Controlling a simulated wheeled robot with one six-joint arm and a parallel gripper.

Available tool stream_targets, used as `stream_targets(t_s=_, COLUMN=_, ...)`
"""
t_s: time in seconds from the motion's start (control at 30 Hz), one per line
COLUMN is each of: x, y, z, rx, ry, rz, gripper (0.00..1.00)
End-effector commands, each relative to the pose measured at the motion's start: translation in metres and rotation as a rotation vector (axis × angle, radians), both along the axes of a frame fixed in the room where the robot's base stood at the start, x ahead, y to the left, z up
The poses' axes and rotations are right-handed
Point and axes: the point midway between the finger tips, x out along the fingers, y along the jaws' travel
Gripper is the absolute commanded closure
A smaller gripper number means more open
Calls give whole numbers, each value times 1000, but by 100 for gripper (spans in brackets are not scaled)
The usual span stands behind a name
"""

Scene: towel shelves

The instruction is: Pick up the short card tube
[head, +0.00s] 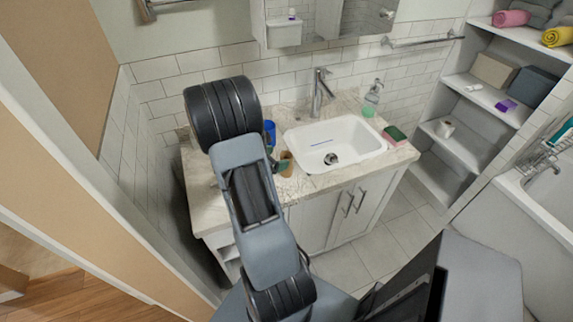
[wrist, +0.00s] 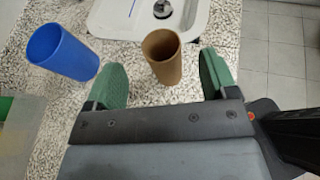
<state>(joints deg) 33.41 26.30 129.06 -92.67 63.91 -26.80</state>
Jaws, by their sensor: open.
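The short card tube (wrist: 163,57) is brown and hollow. It stands upright on the speckled counter near the sink's front edge. My gripper (wrist: 160,78) is open, with green fingers.
A blue cup (wrist: 62,54) stands left of the left finger. The white sink (head: 325,150) lies behind the tube. A soap bottle (head: 373,95) and a green sponge (head: 394,134) are on the counter's right. A greenish container (wrist: 15,135) is at the wrist view's left edge.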

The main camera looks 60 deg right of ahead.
Motion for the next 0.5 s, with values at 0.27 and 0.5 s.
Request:
stream_targets(t_s=0.27, x=-12, y=-27, z=-14, rx=3, ry=3, rz=-4, gripper=21)
stream_targets(t_s=0.5, x=-17, y=-43, z=-21, rx=1, ry=0, rz=-1, gripper=21)
